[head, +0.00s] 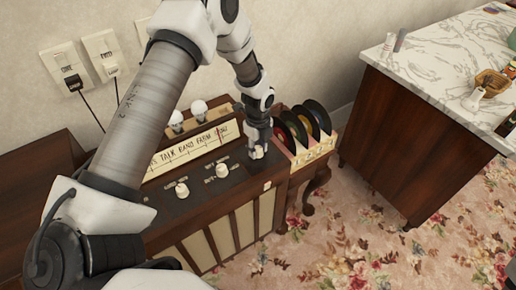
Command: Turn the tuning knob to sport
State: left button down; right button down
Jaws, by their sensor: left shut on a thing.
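A wooden radio (240,197) stands against the wall with a cream dial strip (190,150) on its sloped top. Words on the strip read roughly TALK, BAND, FARM and another at the right end. Its left end is hidden behind my left arm. A red needle (219,134) stands near the strip's right end. My left gripper (257,150) points down at the rightmost white knob (258,155) and is shut on it, covering most of it. I cannot read "sport" anywhere. My right gripper is not in view.
Two more white knobs (182,190) (222,171) sit on the panel to the left. Two bulbs (199,108) stand behind the strip. A rack of records (309,155) is just right of the radio. A marble-topped cabinet (440,60) stands right; carpet (370,225) is clear between.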

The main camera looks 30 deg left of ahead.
aim_at(258, 148)
pick_arm(q)
jog(key=shift+f+m, duration=0.1)
jog(key=shift+m, duration=0.9)
jog(key=c, duration=0.8)
grip_release()
notch_tip(258, 148, up, 12)
jog(key=shift+r, duration=0.1)
